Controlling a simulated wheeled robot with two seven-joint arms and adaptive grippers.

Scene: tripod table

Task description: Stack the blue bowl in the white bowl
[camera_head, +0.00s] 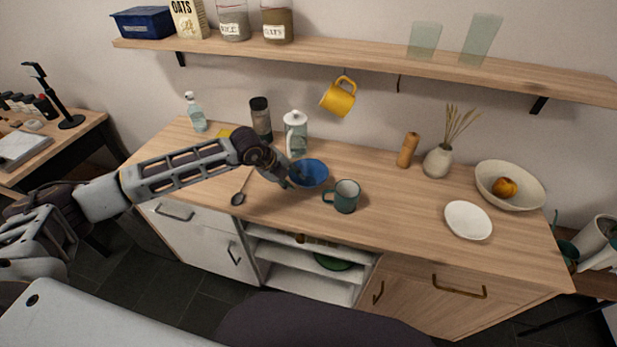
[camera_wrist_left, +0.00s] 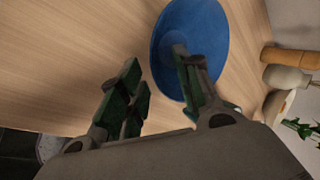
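The blue bowl (camera_head: 312,174) stands upright on the wooden counter, left of the dark green mug. My left gripper (camera_head: 288,181) is at its left rim. In the left wrist view my left gripper (camera_wrist_left: 158,88) is open. One finger overlaps the inside of the blue bowl (camera_wrist_left: 215,35) and the other is outside its rim; I cannot tell whether either touches it. A wide off-white bowl (camera_head: 490,180) with an orange-brown fruit in it stands at the counter's right end. My right gripper is not in view.
The green mug (camera_head: 346,197) stands close to the right of the blue bowl. A white plate (camera_head: 468,220) lies before the off-white bowl. A yellow mug (camera_head: 338,98) hangs under the shelf. Counter between mug and plate is clear.

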